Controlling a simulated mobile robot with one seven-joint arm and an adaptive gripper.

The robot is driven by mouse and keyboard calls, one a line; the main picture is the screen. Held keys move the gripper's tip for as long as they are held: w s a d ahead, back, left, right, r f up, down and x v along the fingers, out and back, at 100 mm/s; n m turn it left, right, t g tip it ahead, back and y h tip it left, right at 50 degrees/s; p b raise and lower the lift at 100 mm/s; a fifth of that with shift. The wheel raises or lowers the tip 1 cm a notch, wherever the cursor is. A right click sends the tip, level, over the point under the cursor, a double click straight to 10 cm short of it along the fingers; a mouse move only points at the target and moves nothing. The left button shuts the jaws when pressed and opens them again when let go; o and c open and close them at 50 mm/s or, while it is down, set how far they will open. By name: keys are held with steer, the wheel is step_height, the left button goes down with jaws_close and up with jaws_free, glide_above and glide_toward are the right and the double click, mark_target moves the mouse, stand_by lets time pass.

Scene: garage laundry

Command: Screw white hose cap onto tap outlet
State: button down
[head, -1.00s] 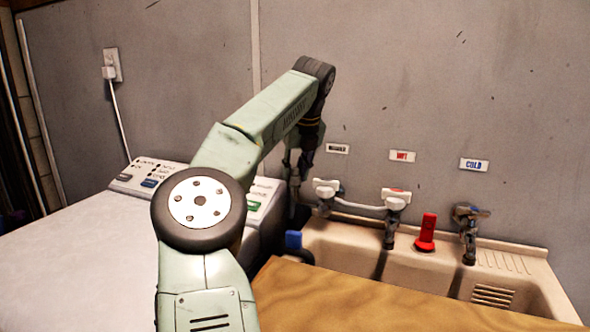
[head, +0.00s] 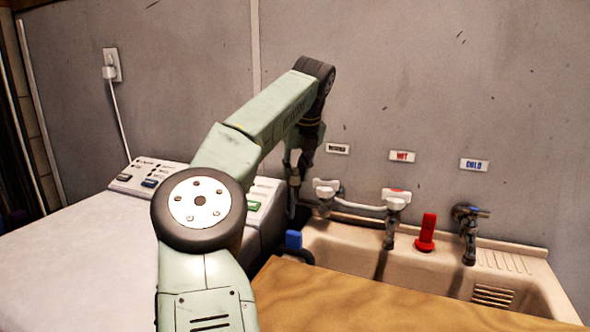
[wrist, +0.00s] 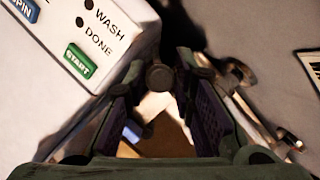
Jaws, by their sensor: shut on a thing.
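My gripper (head: 294,172) is low against the wall, between the washer's control panel and the leftmost tap (head: 326,190). In the wrist view its two dark fingers (wrist: 162,98) are closed around a hose end, of which a dark round part (wrist: 160,77) shows between them. I cannot make out the white cap itself; the fingers hide most of it. A thin dark hose hangs below the gripper in the head view. The leftmost tap has a white handle and is just right of the gripper. Its outlet is not clear.
A hot tap (head: 397,200) and a cold tap (head: 468,225) stand further right over the sink (head: 345,245). A red object (head: 427,232) sits on the sink's back ledge. The washer (head: 90,245) is at left, with a blue item (head: 293,240) beside it. A wooden board (head: 400,305) lies in front.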

steer(key=shift+d, duration=0.1)
steer(key=m+p, duration=0.1)
steer(key=m, duration=0.1)
steer(key=m+h+p, duration=0.1)
steer(key=shift+r+m+h, duration=0.3)
steer(key=shift+m, duration=0.1)
steer(key=c, duration=1.8)
jaws_free()
steer(key=shift+f+m+p, duration=0.2)
steer(key=shift+m+p, duration=0.1)
steer(key=o, duration=0.5)
steer(key=shift+f, duration=0.1)
steer(key=v, duration=1.2)
steer(key=shift+s, duration=0.15)
